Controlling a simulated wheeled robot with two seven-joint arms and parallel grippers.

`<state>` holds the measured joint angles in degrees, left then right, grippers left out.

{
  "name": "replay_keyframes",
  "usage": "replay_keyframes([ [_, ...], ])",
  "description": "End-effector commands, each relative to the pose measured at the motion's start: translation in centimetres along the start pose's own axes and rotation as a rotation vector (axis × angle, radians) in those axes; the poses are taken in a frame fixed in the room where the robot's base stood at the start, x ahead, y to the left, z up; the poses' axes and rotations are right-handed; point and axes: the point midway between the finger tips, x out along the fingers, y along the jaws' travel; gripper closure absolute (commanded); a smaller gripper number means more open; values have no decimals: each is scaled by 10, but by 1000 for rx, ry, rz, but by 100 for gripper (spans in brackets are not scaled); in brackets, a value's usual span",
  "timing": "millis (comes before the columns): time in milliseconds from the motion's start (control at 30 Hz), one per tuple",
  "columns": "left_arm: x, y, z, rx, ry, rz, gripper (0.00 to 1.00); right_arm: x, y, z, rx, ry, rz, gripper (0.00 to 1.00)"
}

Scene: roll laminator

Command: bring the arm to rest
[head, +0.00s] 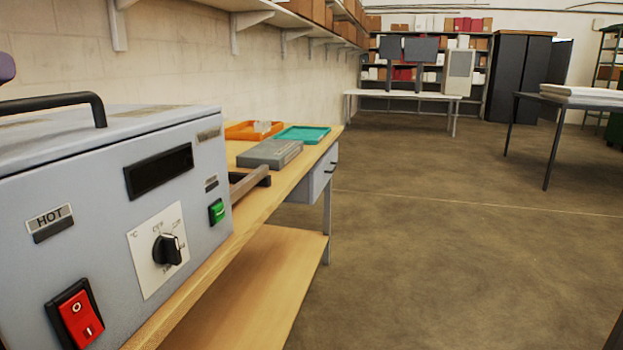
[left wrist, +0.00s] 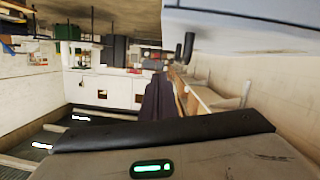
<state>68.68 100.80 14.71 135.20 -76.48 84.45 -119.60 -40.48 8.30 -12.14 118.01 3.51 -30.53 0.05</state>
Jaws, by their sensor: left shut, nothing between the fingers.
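The roll laminator (head: 100,220) is a grey-blue box on the bench at the left of the head view. Its front carries a red rocker switch (head: 77,315), a black dial (head: 168,249), a green button (head: 217,211) and a dark display (head: 159,171). A black handle (head: 55,103) arches over its top. In the left wrist view, which is upside down, its casing (left wrist: 245,35) fills the upper right. My left gripper (left wrist: 160,86) shows there as dark fingers, shut and empty, apart from the casing. My right gripper is in neither view.
On the wooden bench (head: 258,204) beyond the laminator lie a grey flat block (head: 270,153), an orange tray (head: 240,131) and a teal tray (head: 303,133). A wall shelf (head: 270,8) holds boxes above. Open floor (head: 430,250) lies to the right, with a table (head: 575,99) farther back.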

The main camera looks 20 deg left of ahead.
Motion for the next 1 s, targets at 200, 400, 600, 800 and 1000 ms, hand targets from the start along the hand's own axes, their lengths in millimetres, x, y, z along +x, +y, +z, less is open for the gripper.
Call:
replay_keyframes([
  [200, 45, -2, 1, -1, -7, 0, 100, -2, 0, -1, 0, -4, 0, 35],
  [400, 76, -8, 20, 0, -9, 2, 100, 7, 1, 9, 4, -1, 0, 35],
  [600, 79, -11, 37, -1, -14, 3, 100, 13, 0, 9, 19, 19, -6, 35],
  [800, 80, -12, 41, -2, -19, 3, 100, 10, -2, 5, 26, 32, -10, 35],
  [1000, 80, -12, 42, -2, -23, 3, 100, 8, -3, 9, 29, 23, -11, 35],
])
